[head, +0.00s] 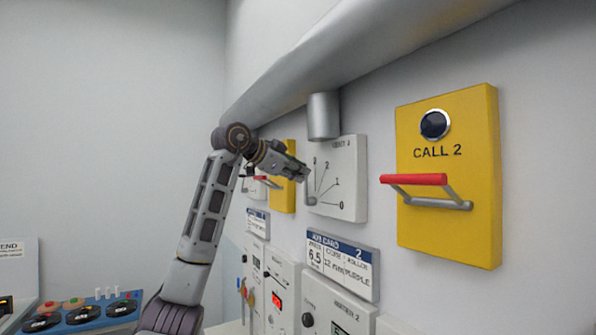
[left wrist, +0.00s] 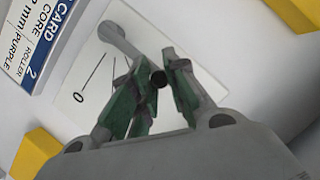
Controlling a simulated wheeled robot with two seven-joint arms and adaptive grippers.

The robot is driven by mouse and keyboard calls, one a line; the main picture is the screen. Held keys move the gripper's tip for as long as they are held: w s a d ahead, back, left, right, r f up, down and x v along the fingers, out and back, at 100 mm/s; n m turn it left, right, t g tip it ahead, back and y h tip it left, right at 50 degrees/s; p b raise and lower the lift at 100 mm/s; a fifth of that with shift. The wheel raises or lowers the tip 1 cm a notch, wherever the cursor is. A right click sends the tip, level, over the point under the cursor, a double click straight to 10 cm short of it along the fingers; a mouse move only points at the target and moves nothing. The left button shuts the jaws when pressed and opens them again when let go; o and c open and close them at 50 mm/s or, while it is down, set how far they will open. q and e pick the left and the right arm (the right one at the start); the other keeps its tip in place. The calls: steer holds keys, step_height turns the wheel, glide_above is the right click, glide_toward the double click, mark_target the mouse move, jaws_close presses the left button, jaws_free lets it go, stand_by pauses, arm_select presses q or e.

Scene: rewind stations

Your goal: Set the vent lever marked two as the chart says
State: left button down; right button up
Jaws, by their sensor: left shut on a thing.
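The vent lever (head: 311,188) is grey and sits on a white dial plate (head: 350,190) with fanned marks, 0, 1, 2 and 3 among them. The lever points roughly upward, near the upper marks; its exact mark is hard to tell. My left gripper (head: 303,172) is at the lever's upper end. In the left wrist view, the lever's round grey base (left wrist: 112,32) shows beside the 0 mark. My left fingers (left wrist: 157,82) are shut on the lever's dark knob. The plate's heading is too blurred to read surely. My right gripper is out of view.
A card (head: 342,265) marked 2 hangs below the dial, reading 6.5 and roller core, purple. A yellow CALL 2 box (head: 450,230) with a red-handled bar (head: 415,179) juts out at right. A grey pipe (head: 323,115) and duct pass above.

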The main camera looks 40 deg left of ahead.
arm_select(q)
steer(key=c, duration=1.5)
jaws_free()
steer(key=shift+f, duration=0.1)
steer(key=shift+o, duration=0.6)
steer(key=shift+w+a, duration=0.1)
steer(key=shift+a, duration=0.1)
steer(key=shift+d, duration=0.1)
steer(key=v, duration=1.2)
